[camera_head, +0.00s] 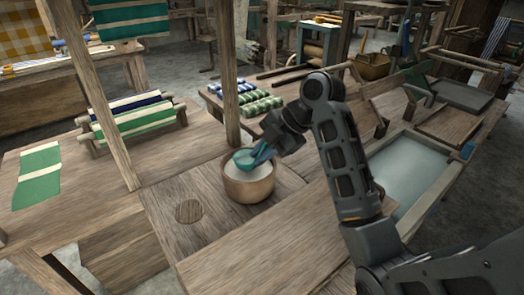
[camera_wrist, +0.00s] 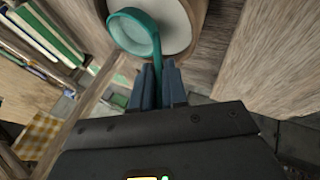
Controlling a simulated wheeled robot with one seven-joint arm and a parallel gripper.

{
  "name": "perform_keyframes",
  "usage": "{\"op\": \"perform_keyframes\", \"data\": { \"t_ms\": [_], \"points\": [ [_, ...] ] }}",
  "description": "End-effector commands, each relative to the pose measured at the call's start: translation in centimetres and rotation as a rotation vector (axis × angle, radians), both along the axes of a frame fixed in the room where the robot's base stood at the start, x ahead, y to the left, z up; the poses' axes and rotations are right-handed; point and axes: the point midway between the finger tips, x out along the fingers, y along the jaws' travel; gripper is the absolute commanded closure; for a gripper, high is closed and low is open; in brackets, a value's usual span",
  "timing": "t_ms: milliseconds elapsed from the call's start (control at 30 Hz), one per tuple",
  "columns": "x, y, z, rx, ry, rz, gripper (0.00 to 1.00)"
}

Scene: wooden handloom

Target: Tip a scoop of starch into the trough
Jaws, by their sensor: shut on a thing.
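A teal scoop (camera_head: 243,158) is over the round wooden tub (camera_head: 248,187), which holds white starch (camera_head: 238,177). My gripper (camera_head: 263,151) is shut on the scoop's handle, just above the tub's right rim. In the wrist view the gripper's blue-grey fingers (camera_wrist: 160,86) close on the handle, and the scoop's ring-shaped bowl (camera_wrist: 134,30) lies in front of the white starch (camera_wrist: 172,22). I cannot tell whether the scoop touches the starch or holds any. The trough (camera_head: 412,178), a wooden frame with a pale grey-blue inside, is at the right, partly behind my arm.
A round wooden lid (camera_head: 189,211) lies flat left of the tub. Wooden posts (camera_head: 228,75) rise behind it. Green and blue rolls (camera_head: 260,103) lie on the bench beyond. A second framed tray (camera_head: 462,95) stands at the far right. The board in front of the tub is clear.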

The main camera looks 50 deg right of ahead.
Motion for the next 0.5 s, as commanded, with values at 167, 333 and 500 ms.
{"op": "perform_keyframes", "data": {
  "t_ms": [167, 333, 500],
  "points": [
    [0.0, 0.0, -2.0, 0.001, 0.001, 0.0, 1.0],
    [0.0, 0.0, -3.6, 0.001, 0.001, 0.001, 1.0],
    [0.0, 0.0, -5.1, 0.001, 0.001, 0.0, 1.0]
  ]
}}
